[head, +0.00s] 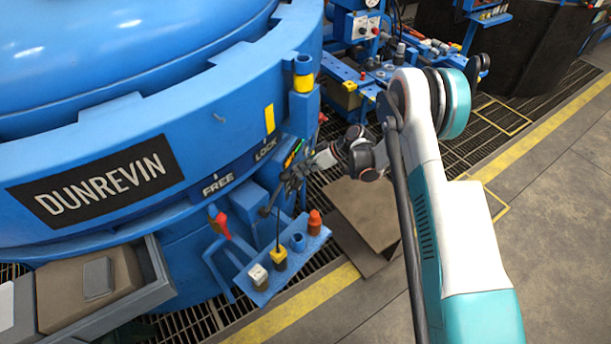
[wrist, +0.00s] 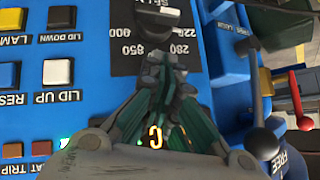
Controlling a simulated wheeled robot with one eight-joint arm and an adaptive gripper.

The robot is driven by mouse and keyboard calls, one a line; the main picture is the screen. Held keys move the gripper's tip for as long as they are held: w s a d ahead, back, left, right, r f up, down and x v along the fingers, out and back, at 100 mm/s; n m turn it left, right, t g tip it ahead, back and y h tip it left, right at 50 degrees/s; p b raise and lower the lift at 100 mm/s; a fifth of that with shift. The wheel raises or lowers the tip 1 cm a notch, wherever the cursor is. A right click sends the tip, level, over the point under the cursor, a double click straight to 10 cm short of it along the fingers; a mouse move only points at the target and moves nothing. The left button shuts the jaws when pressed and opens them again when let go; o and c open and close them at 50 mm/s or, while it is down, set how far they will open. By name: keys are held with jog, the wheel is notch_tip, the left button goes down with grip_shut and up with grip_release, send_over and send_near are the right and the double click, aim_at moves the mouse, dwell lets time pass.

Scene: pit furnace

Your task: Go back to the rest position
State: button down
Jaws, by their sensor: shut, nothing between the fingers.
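My gripper (head: 290,176) is at the end of my outstretched arm, in front of the blue furnace (head: 225,125) below its LOCK label. In the wrist view my gripper (wrist: 160,65) has its fingers together with nothing between them. Its tips are in front of a blue control panel (wrist: 95,45), just below a dark selector knob (wrist: 158,22) with a number scale. I cannot tell whether the tips touch the panel.
Black-knobbed (wrist: 262,143) and red-knobbed (wrist: 305,123) levers are at right. A small console (head: 290,265) and grey tray (head: 140,290) stand below the furnace. The right floor (head: 560,200) is clear.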

jog(key=s+p+v, duration=0.1)
jog(key=p+v, duration=0.2)
jog(key=v, duration=0.7)
jog(key=s+d+r+m+t+h, duration=0.1)
jog(key=s+d+r+m+h, duration=0.15)
jog(key=r, duration=0.65)
jog(key=s+d+r+m+t+h, duration=0.15)
jog(key=s+r, duration=0.25)
jog(key=r, duration=0.5)
jog(key=s+d+r+m+h, duration=0.15)
jog(key=s+r, duration=0.25)
jog(key=r, duration=0.5)
jog(key=s+d+r+m+t+h, duration=0.1)
jog(key=s+d+r+m, duration=0.1)
jog(key=s, duration=0.6)
jog(key=s+d+r+m+t+h, duration=0.1)
jog(key=s+d, duration=0.3)
jog(key=s, duration=0.4)
jog(key=s+d+r+m+t+h, duration=0.1)
jog(key=s+d+r+m+h, duration=0.1)
jog(key=s, duration=0.6)
jog(key=shift+d+r+m, duration=0.55)
jog(key=shift+m, duration=0.3)
jog(key=shift+s+a, duration=0.1)
